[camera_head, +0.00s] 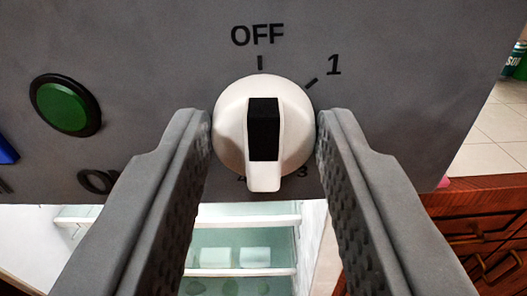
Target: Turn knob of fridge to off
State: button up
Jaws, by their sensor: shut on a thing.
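The fridge knob (231,128) is a round white dial on a dark grey panel. Its raised bar stands upright in the picture, with a black inset on its upper part below the "OFF" mark and a white end at the bottom. I cannot tell which end is the pointer. "OFF" is printed above, "1" at upper right, and "3" at lower right is partly covered. My gripper (264,140) has one grey finger at each side of the dial, shut on its rim.
A green round button (62,106) with a black ring sits left on the panel (160,50). A blue part (6,151) is at the left edge. Below is the lit fridge inside with shelves (240,220). Red-brown wooden drawers (490,235) stand at lower right.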

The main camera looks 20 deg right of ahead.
jog(key=shift+f+n, duration=0.2)
jog(key=shift+n, duration=0.2)
jog(key=o, duration=1)
jog(key=shift+r, duration=0.1)
jog(key=shift+s, duration=0.1)
jog(key=v, duration=1.7)
